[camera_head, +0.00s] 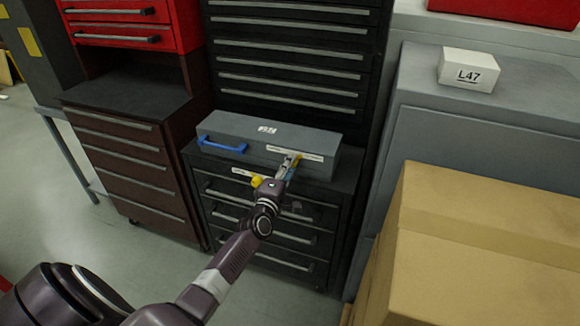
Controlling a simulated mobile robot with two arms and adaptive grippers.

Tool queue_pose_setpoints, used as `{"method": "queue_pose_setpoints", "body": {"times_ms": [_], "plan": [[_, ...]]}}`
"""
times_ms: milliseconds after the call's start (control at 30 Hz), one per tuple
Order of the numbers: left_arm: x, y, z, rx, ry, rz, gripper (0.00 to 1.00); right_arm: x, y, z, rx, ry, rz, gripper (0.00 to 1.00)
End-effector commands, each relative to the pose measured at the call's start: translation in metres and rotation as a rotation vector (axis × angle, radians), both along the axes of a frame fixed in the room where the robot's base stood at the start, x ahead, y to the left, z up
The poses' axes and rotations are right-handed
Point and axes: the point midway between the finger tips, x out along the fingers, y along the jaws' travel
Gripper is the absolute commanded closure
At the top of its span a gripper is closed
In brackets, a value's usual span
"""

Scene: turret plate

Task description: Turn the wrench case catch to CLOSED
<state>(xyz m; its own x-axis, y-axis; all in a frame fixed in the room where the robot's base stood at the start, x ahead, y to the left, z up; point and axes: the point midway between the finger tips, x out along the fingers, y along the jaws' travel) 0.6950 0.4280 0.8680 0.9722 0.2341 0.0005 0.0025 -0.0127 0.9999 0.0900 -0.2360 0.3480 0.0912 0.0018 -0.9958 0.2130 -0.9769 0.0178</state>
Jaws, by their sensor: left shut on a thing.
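The wrench case (230,125) is a long grey box with a blue handle (221,145) on its front, lying on top of a dark drawer cabinet. My left gripper (290,163) is at the right part of the case front and is shut on the catch, which it mostly hides. The label text is too small to read, and which way the catch points cannot be told. My right gripper is not in view.
A dark drawer cabinet (345,183) bears the case, with a taller black drawer unit (290,55) behind. Brown cardboard boxes (480,250) stand close on the right. A white box marked L47 (468,70) sits on a grey surface. Open floor (130,255) lies at the left.

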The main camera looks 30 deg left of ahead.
Motion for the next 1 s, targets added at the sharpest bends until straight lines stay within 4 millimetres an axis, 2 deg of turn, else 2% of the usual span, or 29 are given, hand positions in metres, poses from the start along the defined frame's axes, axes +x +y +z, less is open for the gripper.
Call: {"method": "queue_pose_setpoints", "body": {"times_ms": [333, 367, 500, 833, 1000], "plan": [[0.0, -0.001, -0.002, 0.003, 0.005, -0.001, 1.0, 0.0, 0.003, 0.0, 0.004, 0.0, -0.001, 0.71], [0.0, -0.001, -0.002, 0.003, 0.005, -0.001, 0.73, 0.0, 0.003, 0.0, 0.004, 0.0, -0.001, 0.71], [0.0, 0.0, -0.002, 0.002, 0.004, -0.001, 0.58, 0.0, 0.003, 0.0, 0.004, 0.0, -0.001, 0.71], [-0.003, -0.001, -0.001, 0.002, 0.001, -0.001, 0.58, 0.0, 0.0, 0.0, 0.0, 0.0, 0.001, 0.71], [-0.022, -0.006, -0.002, -0.001, 0.003, -0.001, 0.58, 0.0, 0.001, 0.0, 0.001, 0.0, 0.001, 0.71]]}}
